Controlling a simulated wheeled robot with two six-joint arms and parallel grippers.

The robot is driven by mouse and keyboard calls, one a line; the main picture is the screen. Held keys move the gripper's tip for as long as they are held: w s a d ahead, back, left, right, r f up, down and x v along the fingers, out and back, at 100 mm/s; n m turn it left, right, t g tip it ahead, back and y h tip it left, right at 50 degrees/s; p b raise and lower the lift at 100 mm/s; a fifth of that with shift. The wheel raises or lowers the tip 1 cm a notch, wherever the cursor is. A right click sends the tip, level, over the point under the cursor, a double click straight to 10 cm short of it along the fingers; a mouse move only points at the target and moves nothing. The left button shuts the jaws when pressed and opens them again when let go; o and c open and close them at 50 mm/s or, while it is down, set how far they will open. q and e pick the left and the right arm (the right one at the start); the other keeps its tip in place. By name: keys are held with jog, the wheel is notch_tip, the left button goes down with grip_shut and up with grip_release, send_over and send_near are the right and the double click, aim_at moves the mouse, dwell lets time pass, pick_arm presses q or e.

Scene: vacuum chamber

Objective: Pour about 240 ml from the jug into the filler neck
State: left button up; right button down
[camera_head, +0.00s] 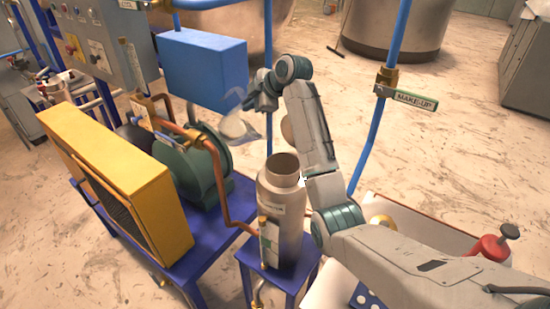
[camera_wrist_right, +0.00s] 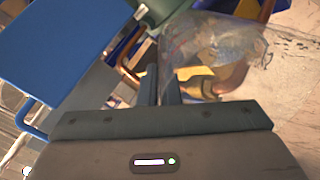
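The clear jug (camera_head: 232,128) hangs in the air left of and behind the filler neck, and looks tilted. Its see-through wall also fills the upper right of the right wrist view (camera_wrist_right: 215,45). My right gripper (camera_head: 250,100) is at the jug's handle side. In the wrist view its two fingers (camera_wrist_right: 161,90) are close together next to the jug, apparently on its handle, which they mostly hide. The filler neck (camera_head: 283,165) is the open round top of an upright metal canister (camera_head: 288,225). The jug is apart from it. The liquid level is unclear. My left gripper is not in view.
A blue box (camera_head: 204,65) stands close to the jug. A green pump (camera_head: 195,165), copper pipe (camera_head: 220,175) and yellow-framed unit (camera_head: 125,165) are left of the neck. A blue pipe with a MAKE-UP tag (camera_head: 413,98) rises behind. A red can (camera_head: 492,247) is at right.

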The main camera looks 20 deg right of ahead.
jog(key=shift+s+d+r, duration=0.1)
jog(key=shift+s+d, duration=0.1)
jog(key=shift+d+f+p, duration=0.1)
jog(key=shift+f+p, duration=0.35)
jog(key=shift+p, duration=0.15)
jog(key=shift+w+f+g+h, duration=0.15)
jog(key=shift+f+g+h, duration=0.1)
jog(key=shift+g+h, duration=0.05)
jog(key=shift+w+a+f, duration=0.1)
jog(key=shift+a+f, duration=0.05)
jog(key=shift+a, duration=0.15)
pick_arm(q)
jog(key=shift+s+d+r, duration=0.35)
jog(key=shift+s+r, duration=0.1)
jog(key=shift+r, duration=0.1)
pick_arm(e)
jog(key=shift+d, duration=0.1)
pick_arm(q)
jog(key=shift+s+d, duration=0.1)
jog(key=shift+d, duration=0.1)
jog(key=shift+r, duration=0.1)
